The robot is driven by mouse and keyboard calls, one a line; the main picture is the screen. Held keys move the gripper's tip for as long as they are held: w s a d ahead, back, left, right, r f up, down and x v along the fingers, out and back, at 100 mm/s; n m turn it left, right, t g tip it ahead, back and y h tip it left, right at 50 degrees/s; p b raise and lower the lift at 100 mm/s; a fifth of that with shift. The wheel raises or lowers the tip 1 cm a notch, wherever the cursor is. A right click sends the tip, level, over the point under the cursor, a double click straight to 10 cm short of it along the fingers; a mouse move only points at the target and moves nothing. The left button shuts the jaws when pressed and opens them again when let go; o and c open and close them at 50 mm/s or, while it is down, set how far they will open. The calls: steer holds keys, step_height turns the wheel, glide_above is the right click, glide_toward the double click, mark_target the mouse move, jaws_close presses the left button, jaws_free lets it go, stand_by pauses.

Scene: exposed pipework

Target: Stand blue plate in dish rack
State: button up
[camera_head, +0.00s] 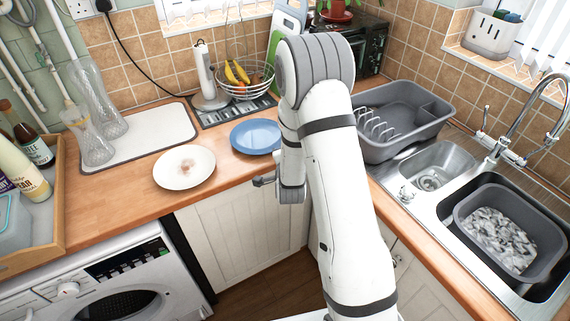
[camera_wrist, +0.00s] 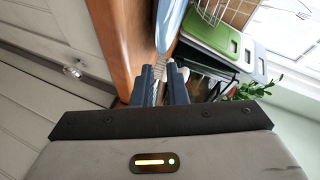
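The blue plate (camera_head: 257,136) lies flat on the wooden counter, near its front edge, left of my arm. In the wrist view the blue plate (camera_wrist: 174,28) shows as a narrow strip just beyond the fingertips. My gripper (camera_wrist: 161,72) shows two dark fingers with ribbed pads and a gap between them; it appears open, close to the plate's edge. I see no clear grip on the plate. In the head view the fingers are mostly hidden behind my arm. The grey dish rack (camera_head: 402,119) with wire plate slots stands empty on the counter, right of my arm.
A white plate (camera_head: 184,167) lies left of the blue plate. A fruit basket (camera_head: 246,79) and a paper towel holder (camera_head: 206,75) stand behind. Chopping boards (camera_head: 287,45) lean at the back. The sink (camera_head: 432,165) and a grey basin (camera_head: 508,228) lie right, beside a tall tap (camera_head: 527,110).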

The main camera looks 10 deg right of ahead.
steer(key=s+r+n+g, duration=0.3)
steer(key=s+r+n, duration=0.2)
steer(key=s, duration=0.6)
steer(key=s+r+n+g+y+b, duration=0.1)
steer(key=s+r+n+g, duration=0.3)
steer(key=s+r, duration=0.3)
steer(key=s+r+n+g, duration=0.4)
steer(key=s+r+n, duration=0.2)
steer(key=s, duration=0.9)
steer(key=shift+r+n+y, duration=0.25)
steer(key=shift+n+y, duration=0.15)
steer(key=shift+d, duration=0.1)
steer(key=shift+c, duration=0.3)
